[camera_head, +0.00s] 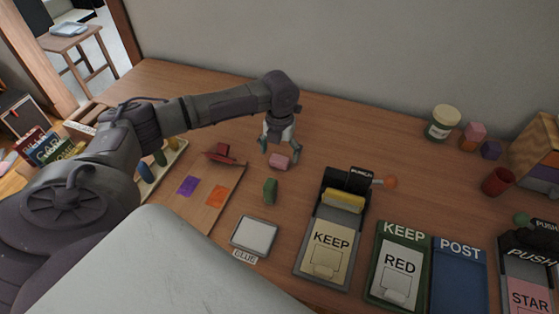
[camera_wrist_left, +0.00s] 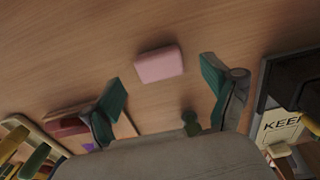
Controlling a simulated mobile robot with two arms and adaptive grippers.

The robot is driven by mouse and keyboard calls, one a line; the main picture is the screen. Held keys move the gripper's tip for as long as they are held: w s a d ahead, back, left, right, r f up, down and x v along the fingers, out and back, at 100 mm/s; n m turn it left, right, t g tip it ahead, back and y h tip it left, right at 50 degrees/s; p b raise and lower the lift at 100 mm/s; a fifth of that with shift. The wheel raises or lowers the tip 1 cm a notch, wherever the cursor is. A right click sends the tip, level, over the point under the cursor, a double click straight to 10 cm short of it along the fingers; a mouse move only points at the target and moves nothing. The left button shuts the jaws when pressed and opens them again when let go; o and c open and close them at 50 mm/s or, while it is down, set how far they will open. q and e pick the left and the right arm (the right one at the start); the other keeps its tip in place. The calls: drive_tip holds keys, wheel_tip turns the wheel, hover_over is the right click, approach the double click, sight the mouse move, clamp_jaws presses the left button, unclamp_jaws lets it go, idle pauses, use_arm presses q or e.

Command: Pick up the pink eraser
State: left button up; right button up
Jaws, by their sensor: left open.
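The pink eraser (camera_head: 279,161) is a small pink block lying on the wooden table, near the middle of the head view. My left gripper (camera_head: 279,146) is open, pointing down just above and behind the eraser, with its fingers to either side in the picture. In the left wrist view the eraser (camera_wrist_left: 159,64) shows ahead of and between the two green-padded fingertips of the left gripper (camera_wrist_left: 162,92). Nothing is held between the fingers, and the eraser appears apart from them. My right gripper is not in view.
A red object (camera_head: 224,154) lies left on a board with purple and orange patches. A black punch device (camera_head: 347,190) with a KEEP card stands to the right. The table behind is clear.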

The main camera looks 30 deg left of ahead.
use_arm(q)
wheel_tip(320, 180, down, 2)
drive_tip(key=shift+f, duration=0.1)
drive_tip(key=shift+c, duration=1.3)
drive_tip(key=c, duration=1)
